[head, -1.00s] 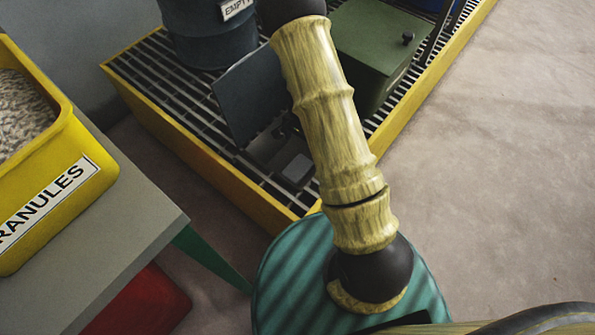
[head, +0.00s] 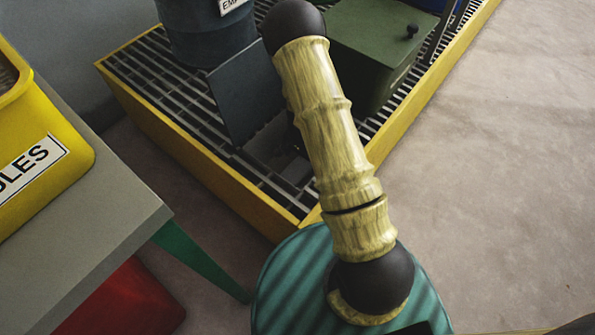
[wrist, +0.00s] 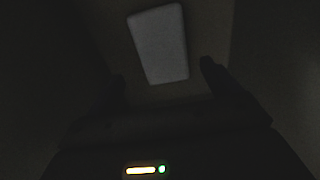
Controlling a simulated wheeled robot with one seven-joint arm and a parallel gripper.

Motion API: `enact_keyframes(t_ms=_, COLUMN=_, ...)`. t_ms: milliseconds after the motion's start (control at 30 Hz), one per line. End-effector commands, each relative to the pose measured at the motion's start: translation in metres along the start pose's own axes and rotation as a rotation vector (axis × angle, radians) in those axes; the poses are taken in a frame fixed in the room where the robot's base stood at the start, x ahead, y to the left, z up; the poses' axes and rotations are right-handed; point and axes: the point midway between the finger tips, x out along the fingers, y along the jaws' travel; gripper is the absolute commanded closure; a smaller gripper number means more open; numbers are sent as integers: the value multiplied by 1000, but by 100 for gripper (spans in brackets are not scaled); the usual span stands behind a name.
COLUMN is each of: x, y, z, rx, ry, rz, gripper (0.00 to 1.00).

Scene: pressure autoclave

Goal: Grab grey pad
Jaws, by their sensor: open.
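The grey pad (wrist: 160,44) shows in the dark wrist view as a pale, slightly tilted rectangle with rounded corners, at the top centre. My gripper (wrist: 163,80) is open, its two dark fingers at the lower left and lower right of the pad. The pad's far part lies beyond the fingertips, and no hold on it is visible. The picture is too dark to tell the height gap. In the head view, my arm covers the area, and neither the pad nor the gripper can be made out.
A yellow-edged grated platform (head: 185,150) carries a blue drum (head: 207,35), a dark upright panel (head: 245,95) and a green box (head: 375,50) with a black knob. A grey table (head: 100,200) with a yellow bin (head: 60,120) stands left. Floor at right is clear.

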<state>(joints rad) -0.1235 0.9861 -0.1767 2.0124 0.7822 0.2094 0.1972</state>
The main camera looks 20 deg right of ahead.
Motion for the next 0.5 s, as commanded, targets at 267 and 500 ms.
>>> enact_keyframes(t_ms=267, x=35, y=-7, z=2, rx=-2, ry=-1, rz=1, gripper=11)
enact_keyframes(t_ms=500, x=50, y=-6, z=2, rx=0, ry=0, rz=0, gripper=11)
